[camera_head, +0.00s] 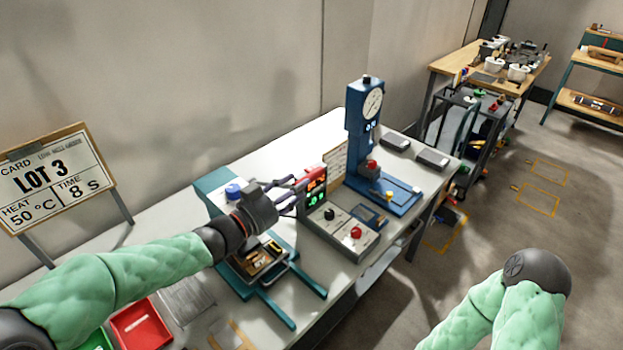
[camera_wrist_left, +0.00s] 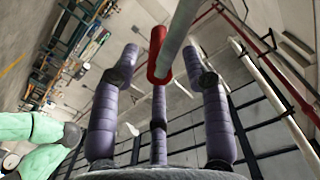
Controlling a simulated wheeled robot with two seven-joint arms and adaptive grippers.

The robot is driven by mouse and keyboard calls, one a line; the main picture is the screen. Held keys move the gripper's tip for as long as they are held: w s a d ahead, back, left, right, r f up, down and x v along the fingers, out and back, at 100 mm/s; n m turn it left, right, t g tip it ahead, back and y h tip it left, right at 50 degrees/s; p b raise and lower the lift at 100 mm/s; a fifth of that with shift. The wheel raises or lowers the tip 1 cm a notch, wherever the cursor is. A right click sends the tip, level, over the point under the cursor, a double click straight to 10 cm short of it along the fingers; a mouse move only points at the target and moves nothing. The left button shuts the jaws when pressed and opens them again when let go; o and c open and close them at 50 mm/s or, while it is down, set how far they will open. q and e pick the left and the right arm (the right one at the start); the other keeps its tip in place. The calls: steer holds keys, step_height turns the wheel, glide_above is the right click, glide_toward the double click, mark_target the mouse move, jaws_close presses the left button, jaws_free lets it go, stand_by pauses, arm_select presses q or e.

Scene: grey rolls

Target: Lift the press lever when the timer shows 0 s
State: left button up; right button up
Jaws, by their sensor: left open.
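The teal press (camera_head: 285,311) stands on the white bench, with a blue knob (camera_head: 234,190) on top and a dark tray-like part at its base. My left gripper (camera_head: 292,192) is open above the press, beside the control box, and hides part of the press. In the left wrist view a grey bar with a red end (camera_wrist_left: 158,55), apparently the press lever, lies between the spread purple fingers. I cannot tell whether they touch it. The timer display (camera_head: 317,197) has red digits above green ones, too small to read surely. My right gripper is out of view.
A card (camera_head: 60,182) reads LOT 3, heat 50 °C, time 8 s. A control box (camera_head: 340,236) with a red button sits right of the press. A blue dial-gauge stand (camera_head: 361,115) stands behind it. A red tray (camera_head: 140,326) lies at the front left.

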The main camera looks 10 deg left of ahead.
mark_target(312, 177)
arm_select(q)
steer(key=b+x, duration=0.1)
steer(key=x, duration=0.5)
jaws_close()
